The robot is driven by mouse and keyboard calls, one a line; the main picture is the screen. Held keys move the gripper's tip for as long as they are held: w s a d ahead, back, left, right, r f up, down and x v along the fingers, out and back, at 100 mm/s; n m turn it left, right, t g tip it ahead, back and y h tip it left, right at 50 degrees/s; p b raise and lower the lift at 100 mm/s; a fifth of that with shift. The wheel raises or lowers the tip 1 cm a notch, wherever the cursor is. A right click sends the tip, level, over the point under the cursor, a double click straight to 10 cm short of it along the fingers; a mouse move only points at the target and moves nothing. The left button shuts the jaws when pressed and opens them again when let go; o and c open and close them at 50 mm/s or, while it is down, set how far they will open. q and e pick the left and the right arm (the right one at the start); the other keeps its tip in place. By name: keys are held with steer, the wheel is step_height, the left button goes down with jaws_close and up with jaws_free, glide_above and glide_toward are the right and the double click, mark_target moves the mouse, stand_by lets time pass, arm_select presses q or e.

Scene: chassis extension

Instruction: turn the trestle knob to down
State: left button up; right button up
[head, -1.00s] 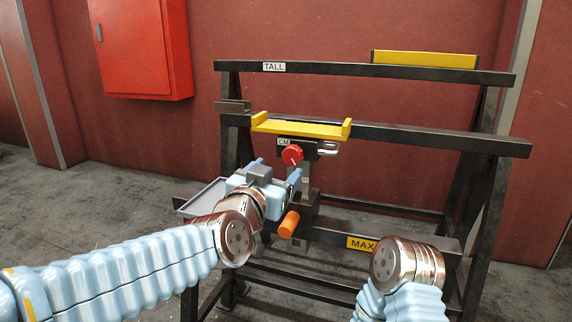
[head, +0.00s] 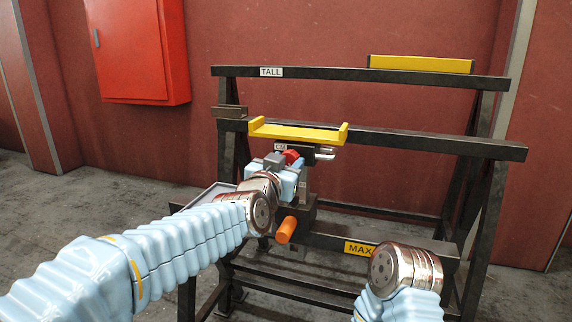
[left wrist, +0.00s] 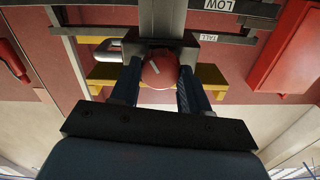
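The trestle knob (head: 292,155) is red and sits under the yellow cradle (head: 297,132); in the head view my left gripper partly hides it. In the left wrist view, which is upside down, the knob (left wrist: 160,72) shows round with a pale pointer line toward its upper left. My left gripper (left wrist: 159,80) is open, its two dark fingers on either side of the knob. Whether they touch it I cannot tell. Of my right arm only the wrist shows at the lower right of the head view; its gripper is out of view.
The dark trestle frame has a TALL label (head: 271,72) and a MAX label (head: 359,248). An orange handle (head: 286,230) sticks out below the knob. A grey tray (head: 205,195) is at the left. A red cabinet (head: 138,50) hangs on the wall.

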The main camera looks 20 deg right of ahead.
arm_select(q)
steer(key=c, duration=0.4)
steer(key=shift+n, duration=0.3)
